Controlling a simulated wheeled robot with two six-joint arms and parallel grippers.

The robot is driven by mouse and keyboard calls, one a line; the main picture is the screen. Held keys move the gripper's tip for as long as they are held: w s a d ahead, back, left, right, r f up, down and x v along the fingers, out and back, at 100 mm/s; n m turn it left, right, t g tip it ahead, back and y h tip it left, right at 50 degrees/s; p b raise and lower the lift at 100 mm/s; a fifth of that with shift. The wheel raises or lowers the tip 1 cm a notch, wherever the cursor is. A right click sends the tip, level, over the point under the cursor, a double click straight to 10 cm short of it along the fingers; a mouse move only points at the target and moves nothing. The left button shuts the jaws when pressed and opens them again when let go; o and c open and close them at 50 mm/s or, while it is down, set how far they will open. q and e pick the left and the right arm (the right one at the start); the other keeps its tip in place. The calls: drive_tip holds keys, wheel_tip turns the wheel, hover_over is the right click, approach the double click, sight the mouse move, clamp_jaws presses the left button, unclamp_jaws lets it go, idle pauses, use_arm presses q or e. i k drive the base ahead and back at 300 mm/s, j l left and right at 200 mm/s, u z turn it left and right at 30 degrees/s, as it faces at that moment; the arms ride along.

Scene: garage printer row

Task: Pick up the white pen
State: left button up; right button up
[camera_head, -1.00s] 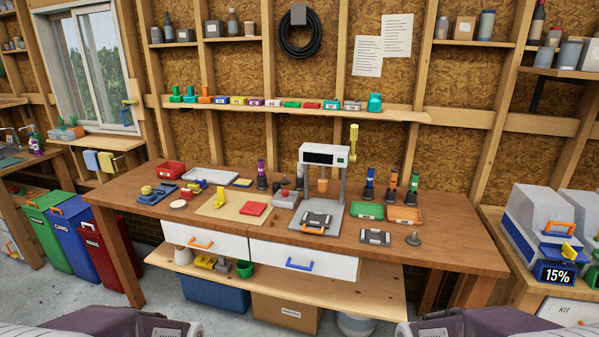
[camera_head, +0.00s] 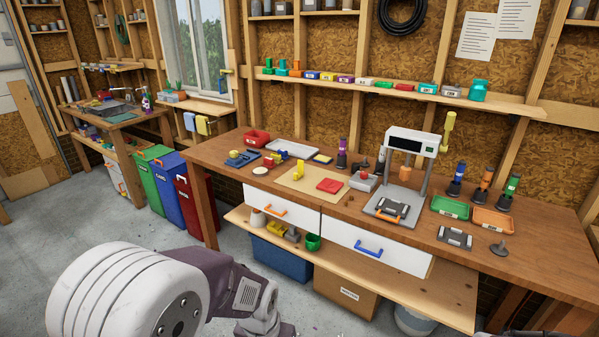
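I cannot make out a white pen in the head view. The wooden workbench (camera_head: 460,224) stands ahead, with small tools and trays on its top. A tan mat (camera_head: 297,188) on it holds a yellow item (camera_head: 299,171) and a red block (camera_head: 329,185). My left arm reaches in at the lower left, over the floor and short of the bench. Its gripper is not in view. Only a sliver of my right arm shows at the bottom right edge, and its gripper is not in view either.
Green, blue and red bins (camera_head: 195,207) stand left of the bench. Farther left is a sink counter (camera_head: 118,119). A lower shelf (camera_head: 395,285) juts out in front of the bench, above a cardboard box (camera_head: 345,291). The grey floor at the left is open.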

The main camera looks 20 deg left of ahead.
sight(383, 151)
drive_tip(key=i+j+u, duration=0.1)
drive_tip(key=i+j, duration=0.25)
drive_tip(key=i+j+u, duration=0.1)
drive_tip(key=i+j, duration=0.25)
drive_tip(key=i, duration=0.15)
